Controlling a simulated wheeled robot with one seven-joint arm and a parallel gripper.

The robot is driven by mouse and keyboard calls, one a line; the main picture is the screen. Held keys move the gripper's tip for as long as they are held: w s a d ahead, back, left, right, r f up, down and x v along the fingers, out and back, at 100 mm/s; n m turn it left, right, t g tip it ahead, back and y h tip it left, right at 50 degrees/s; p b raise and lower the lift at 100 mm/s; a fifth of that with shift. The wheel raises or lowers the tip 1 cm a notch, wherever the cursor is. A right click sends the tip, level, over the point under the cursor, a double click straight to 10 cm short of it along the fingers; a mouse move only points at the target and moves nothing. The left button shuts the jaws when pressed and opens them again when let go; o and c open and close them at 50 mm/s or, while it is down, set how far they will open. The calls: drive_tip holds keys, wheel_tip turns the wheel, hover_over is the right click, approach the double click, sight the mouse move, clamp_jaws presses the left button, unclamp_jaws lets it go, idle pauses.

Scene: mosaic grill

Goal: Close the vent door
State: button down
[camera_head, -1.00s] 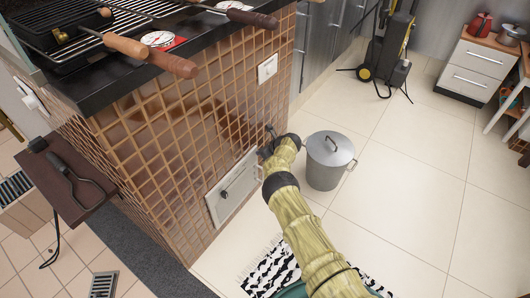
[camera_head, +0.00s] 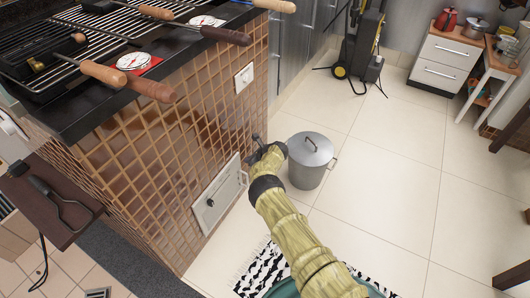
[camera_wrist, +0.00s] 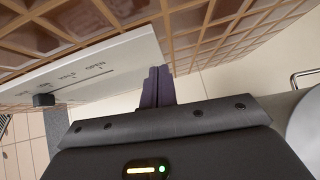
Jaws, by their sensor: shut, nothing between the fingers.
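The vent door (camera_head: 218,196) is a pale metal panel with a dark knob, low on the brown tiled side of the grill. It also shows in the wrist view (camera_wrist: 105,68), with "OPEN" lettering, a dark knob and its edge beside the tiles. How far it stands from the wall is hard to tell. My gripper (camera_head: 257,138) is at the door's right end, near the wall. In the wrist view its dark fingers (camera_wrist: 158,86) are shut and empty, close beside the door's right edge; whether they touch it is unclear.
A lidded metal pot (camera_head: 310,162) stands on the floor just right of my gripper. The tiled grill body (camera_head: 175,130) rises behind the door. A patterned rug (camera_head: 262,270) lies below my arm. The pale floor (camera_head: 390,190) to the right is open.

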drive_tip(key=d+p+v, duration=0.1)
drive_tip(key=p+v, duration=0.3)
drive_tip(key=v, duration=0.7)
drive_tip(key=shift+f+p, duration=0.3)
drive_tip(key=shift+f, duration=0.05)
drive_tip(key=shift+w+a, duration=0.1)
drive_tip(key=shift+w, duration=0.1)
